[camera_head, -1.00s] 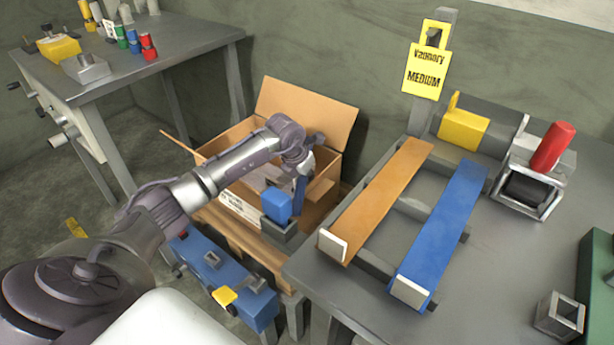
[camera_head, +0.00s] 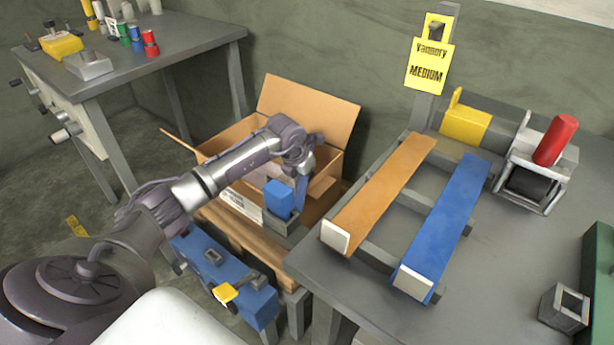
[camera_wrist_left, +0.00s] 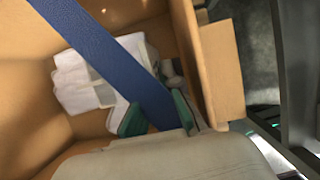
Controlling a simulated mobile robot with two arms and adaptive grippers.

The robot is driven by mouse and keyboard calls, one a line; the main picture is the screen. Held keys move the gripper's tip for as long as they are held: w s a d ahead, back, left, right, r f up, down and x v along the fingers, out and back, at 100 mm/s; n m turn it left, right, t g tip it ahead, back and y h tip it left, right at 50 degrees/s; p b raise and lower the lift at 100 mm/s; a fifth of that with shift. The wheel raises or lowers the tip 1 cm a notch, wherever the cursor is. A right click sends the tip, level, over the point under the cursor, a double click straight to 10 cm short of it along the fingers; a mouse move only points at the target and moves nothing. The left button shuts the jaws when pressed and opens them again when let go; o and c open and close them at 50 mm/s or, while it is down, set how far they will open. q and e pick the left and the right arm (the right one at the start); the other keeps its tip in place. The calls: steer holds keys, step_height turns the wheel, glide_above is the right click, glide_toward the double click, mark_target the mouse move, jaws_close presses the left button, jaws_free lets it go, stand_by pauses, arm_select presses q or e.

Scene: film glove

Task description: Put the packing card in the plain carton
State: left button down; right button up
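The open brown carton (camera_head: 330,165) stands on a wooden pallet, flaps spread, with a white printed label on its front. My left gripper (camera_head: 304,164) points down over the carton's right part. In the left wrist view its green fingertips (camera_wrist_left: 160,115) are on either side of a flat blue strip, which I take for the packing card (camera_wrist_left: 105,52), and appear shut on it. The card also shows edge-on in the head view (camera_head: 301,192). White gloves (camera_wrist_left: 85,82) lie in the carton, partly hidden behind the card. My right gripper is out of view.
A blue block (camera_head: 278,199) in a grey holder is in front of the carton. A grey table (camera_head: 500,270) with an orange board (camera_head: 385,190) and a blue board (camera_head: 445,225) is at right. A blue machine (camera_head: 225,275) stands below. Another table (camera_head: 130,60) is back left.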

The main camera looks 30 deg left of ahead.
arm_select(q)
steer(key=shift+s+d+f, duration=0.2)
steer(key=shift+f, duration=0.4)
steer(key=c, duration=1.7)
jaws_free()
steer(key=o, duration=0.5)
steer(key=shift+w+f, duration=0.35)
steer(key=shift+w, duration=0.15)
steer(key=shift+c, duration=0.2)
steer(key=shift+s+r, duration=0.15)
steer(key=shift+r, duration=0.35)
steer(key=v, duration=1.1)
steer(key=shift+r, duration=0.3)
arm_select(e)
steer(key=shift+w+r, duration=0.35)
